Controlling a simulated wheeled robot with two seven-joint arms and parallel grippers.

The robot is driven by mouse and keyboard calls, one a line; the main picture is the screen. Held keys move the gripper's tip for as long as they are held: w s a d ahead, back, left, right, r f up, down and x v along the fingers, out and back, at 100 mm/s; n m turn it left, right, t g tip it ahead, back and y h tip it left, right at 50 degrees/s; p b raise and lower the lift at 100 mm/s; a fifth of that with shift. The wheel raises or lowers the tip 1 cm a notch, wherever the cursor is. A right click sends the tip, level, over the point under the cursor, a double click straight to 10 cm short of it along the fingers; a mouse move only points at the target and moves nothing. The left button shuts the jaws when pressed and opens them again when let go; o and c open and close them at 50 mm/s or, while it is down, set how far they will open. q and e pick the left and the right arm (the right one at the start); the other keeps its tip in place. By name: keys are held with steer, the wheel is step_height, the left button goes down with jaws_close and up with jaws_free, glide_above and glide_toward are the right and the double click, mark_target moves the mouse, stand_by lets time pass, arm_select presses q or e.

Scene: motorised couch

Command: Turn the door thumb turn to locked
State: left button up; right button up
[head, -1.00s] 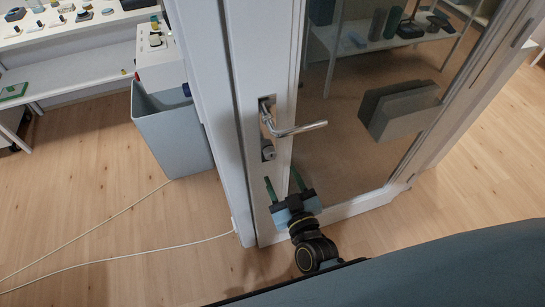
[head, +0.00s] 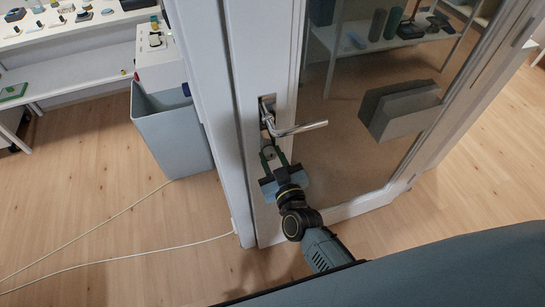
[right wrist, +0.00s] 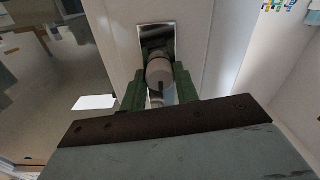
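The thumb turn (head: 268,153) is a small round metal knob on the white door (head: 262,60), just below the lever handle (head: 298,129). In the right wrist view the thumb turn (right wrist: 160,73) sits between the two green fingers. My right gripper (head: 271,150) reaches up to it from below, fingers parted, one on each side. The right gripper also shows in the right wrist view (right wrist: 159,82). A narrow gap seems to show beside the knob; I cannot tell whether either finger touches it. The knob's exact angle is unclear. My left gripper is not in view.
The lever handle sticks out right above the gripper. A blue-grey bin (head: 172,135) stands left of the door frame. A grey block-shaped holder (head: 400,110) is on the glass pane. A pale cable (head: 130,256) lies on the wooden floor. A dark blue surface fills the lower right.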

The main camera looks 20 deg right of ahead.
steer(key=c, duration=0.4)
steer(key=shift+m, duration=0.4)
steer(key=m, duration=0.2)
steer(key=shift+m, duration=0.4)
steer(key=m, duration=0.4)
steer(key=shift+m, duration=0.3)
steer(key=m, duration=0.4)
steer(key=shift+f+m, duration=0.1)
steer(key=shift+m, duration=0.2)
steer(key=m+b, duration=0.1)
steer(key=m, duration=0.4)
steer(key=shift+h, duration=0.3)
steer(key=shift+m, duration=0.4)
steer(key=o, duration=1)
